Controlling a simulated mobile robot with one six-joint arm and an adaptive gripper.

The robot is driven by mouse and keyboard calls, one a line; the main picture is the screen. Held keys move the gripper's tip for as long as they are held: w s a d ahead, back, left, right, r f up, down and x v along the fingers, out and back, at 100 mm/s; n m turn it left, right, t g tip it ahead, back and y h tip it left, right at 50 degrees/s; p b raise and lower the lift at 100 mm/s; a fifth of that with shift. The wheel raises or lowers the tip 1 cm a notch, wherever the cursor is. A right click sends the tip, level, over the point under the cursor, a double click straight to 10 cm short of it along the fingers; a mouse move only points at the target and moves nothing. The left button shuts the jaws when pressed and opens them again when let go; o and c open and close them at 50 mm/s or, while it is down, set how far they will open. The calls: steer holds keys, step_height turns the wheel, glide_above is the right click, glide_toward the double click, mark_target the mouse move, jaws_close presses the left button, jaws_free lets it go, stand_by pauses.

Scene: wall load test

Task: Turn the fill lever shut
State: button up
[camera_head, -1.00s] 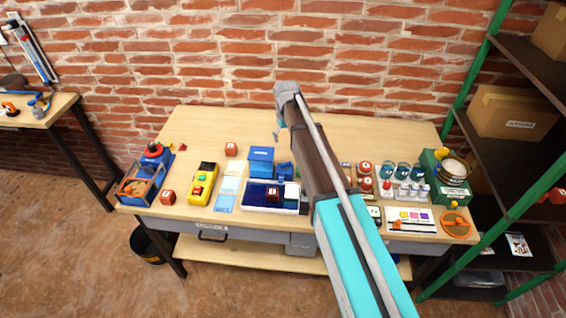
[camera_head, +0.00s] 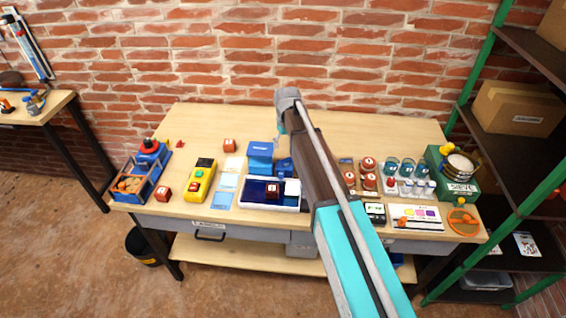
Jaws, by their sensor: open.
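The fill lever cannot be told apart with certainty. A blue box (camera_head: 260,156) stands behind a dark blue tray with a white rim (camera_head: 250,203), near the middle of the bench. A smaller blue part (camera_head: 285,166) shows beside the box, partly covered by my arm. My arm reaches over the bench from the lower right, its far end in front of the brick wall. My gripper is hidden behind the arm's far end, so its fingers and any contact cannot be seen.
A yellow control box (camera_head: 199,181) and a blue crate (camera_head: 130,196) stand on the left of the wooden bench (camera_head: 205,125). Red-topped jars (camera_head: 368,164), blue-topped glasses (camera_head: 407,167) and a green machine (camera_head: 436,160) crowd the right. The bench's back strip is clear.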

mark_target(286, 159)
steer(key=shift+f+b, duration=3.7)
steer(key=shift+f, duration=0.3)
